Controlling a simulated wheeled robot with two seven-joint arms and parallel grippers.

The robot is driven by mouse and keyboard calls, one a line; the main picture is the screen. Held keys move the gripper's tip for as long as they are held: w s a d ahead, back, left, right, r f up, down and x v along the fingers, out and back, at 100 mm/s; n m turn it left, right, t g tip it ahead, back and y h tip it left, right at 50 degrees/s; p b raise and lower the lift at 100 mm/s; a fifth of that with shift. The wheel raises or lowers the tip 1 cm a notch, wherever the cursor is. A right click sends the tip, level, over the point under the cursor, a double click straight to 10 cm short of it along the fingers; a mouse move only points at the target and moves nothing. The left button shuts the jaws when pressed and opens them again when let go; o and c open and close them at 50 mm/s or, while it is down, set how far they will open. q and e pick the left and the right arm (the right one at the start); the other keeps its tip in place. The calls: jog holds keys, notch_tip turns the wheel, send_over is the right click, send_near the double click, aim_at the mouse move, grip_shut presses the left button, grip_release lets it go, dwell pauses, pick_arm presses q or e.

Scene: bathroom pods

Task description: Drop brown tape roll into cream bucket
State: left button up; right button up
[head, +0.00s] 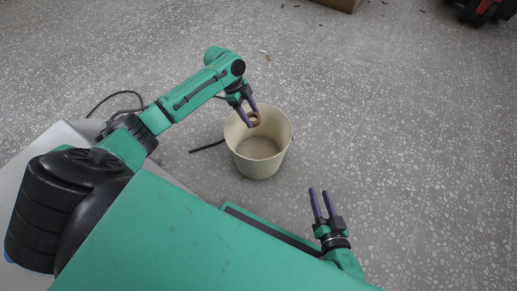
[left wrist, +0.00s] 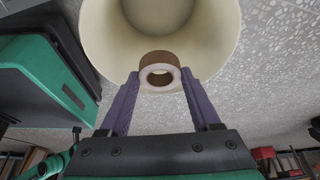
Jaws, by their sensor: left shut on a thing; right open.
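The cream bucket (head: 258,165) stands upright on the floor near the middle of the head view, and it fills the top of the left wrist view (left wrist: 98,30). My left gripper (head: 250,115) is over the bucket's far-left rim, shut on the brown tape roll (head: 254,119). In the left wrist view the tape roll (left wrist: 160,58) sits between the tips of my left gripper (left wrist: 160,85), in front of the bucket's opening. The bucket looks empty inside. My right gripper (head: 322,205) is open and empty, to the right of and nearer than the bucket.
The speckled floor (head: 400,120) around the bucket is mostly clear. A dark cable (head: 207,146) lies left of the bucket. A brown box (head: 340,3) and a red and black object (head: 482,10) are at the far edge.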

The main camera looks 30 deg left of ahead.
pick_arm(q)
jog(key=shift+r, duration=0.1)
jog(key=o, duration=1.4)
jog(key=p+v, duration=0.6)
jog(key=v, duration=0.8)
jog(key=shift+a+r, duration=0.15)
jog(key=shift+r, duration=0.05)
pick_arm(e)
notch_tip(320, 180, up, 7)
jog(key=g, duration=0.1)
jog(key=shift+n, duration=0.3)
jog(key=shift+d, duration=0.1)
